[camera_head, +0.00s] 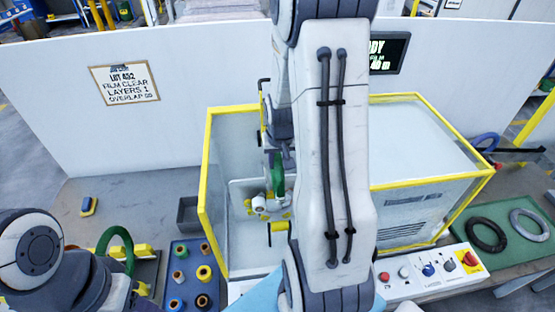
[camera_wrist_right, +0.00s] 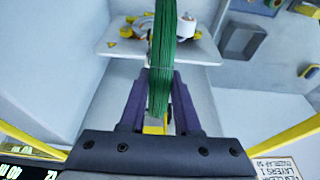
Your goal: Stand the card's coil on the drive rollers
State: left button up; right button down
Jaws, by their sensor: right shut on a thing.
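My right gripper (camera_wrist_right: 173,103) is shut on a green coil (camera_wrist_right: 170,50), held upright and edge-on between its fingers. In the head view the green coil (camera_head: 278,172) shows inside the yellow-framed enclosure, partly behind my right arm. It is above and close to the yellow rollers (camera_head: 250,207) and white roll (camera_head: 259,204) on a pale plate; contact cannot be told. The wrist view shows the white roll (camera_wrist_right: 124,31) beside the coil. The card (camera_head: 124,83) reads LOT 452, film clear, layers 1. My left arm is at lower left; its gripper's jaws cannot be made out.
The enclosure's yellow frame (camera_head: 207,165) surrounds the rollers. Another green coil (camera_head: 115,243) stands at left, near a blue tray (camera_head: 188,254) of several spools. A black coil (camera_head: 486,234) and grey coil (camera_head: 528,224) lie on a green mat (camera_head: 500,209). A button panel (camera_head: 432,273) is in front.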

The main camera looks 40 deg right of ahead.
aim_at(279, 170)
jog(key=shift+f+b, duration=3.8)
jog(key=shift+f, duration=0.9)
jog(key=shift+f+b, duration=0.5)
jog(key=shift+f, duration=0.05)
jog(key=c, duration=0.5)
grip_release()
jog(key=shift+c, duration=0.2)
jog(key=b+v, duration=0.1)
jog(key=v, duration=0.9)
jog(key=shift+s+a+r, duration=0.1)
jog(key=shift+r, duration=0.1)
